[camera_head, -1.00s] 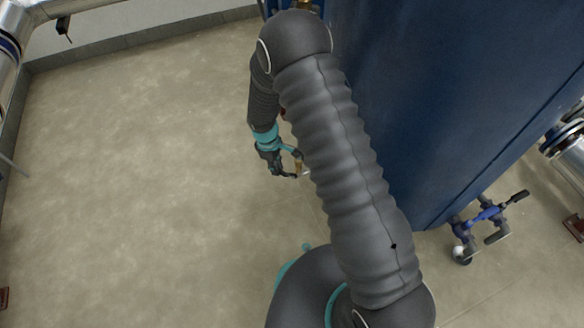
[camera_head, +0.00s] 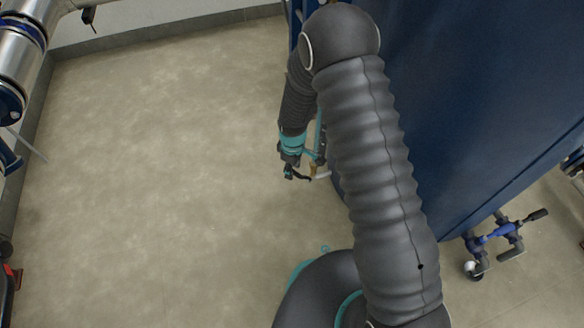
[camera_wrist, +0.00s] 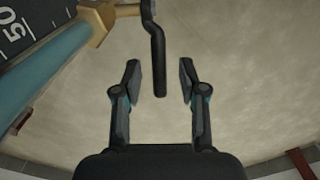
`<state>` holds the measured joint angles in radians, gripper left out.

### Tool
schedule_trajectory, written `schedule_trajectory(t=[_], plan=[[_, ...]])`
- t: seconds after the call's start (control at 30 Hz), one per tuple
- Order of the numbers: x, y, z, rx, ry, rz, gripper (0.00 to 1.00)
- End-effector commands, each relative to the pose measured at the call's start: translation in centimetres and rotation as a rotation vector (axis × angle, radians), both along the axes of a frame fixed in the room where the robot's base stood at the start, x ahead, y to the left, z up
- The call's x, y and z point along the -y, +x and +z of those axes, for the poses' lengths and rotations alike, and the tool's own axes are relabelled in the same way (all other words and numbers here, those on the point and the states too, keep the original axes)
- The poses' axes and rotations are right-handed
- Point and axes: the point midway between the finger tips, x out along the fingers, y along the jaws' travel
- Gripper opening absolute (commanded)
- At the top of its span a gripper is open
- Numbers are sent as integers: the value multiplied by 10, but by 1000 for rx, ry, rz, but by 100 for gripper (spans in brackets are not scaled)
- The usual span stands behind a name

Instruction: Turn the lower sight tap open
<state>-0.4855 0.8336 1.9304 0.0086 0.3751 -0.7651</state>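The lower sight tap shows in the wrist view as a brass body (camera_wrist: 97,22) at the upper left with a dark cranked lever (camera_wrist: 158,55). The lever's end hangs down between my fingertips. My gripper (camera_wrist: 159,78) is open, one finger on each side of the lever, with a visible gap on both sides. In the head view my gripper (camera_head: 303,172) is small, beside the blue housing, and my arm hides most of the tap there.
A teal tube (camera_wrist: 40,75) and a dark scale marked 50 (camera_wrist: 22,30) run beside the tap. The large blue housing (camera_head: 450,100) stands right of my arm. Silver piping (camera_head: 22,50) is at far left; the floor between is clear.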

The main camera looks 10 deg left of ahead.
Motion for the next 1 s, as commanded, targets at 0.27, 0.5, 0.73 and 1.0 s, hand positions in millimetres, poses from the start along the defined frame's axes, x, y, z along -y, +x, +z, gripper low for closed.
schedule_trajectory(t=[0.27, 0.5, 0.73, 1.0], plan=[[-1, 0, 15, 3, 1, 1, 42], [-2, 0, 61, 5, 2, 4, 42], [-1, -1, 100, 3, 1, 4, 42], [-1, -1, 119, 0, 0, 4, 42]])
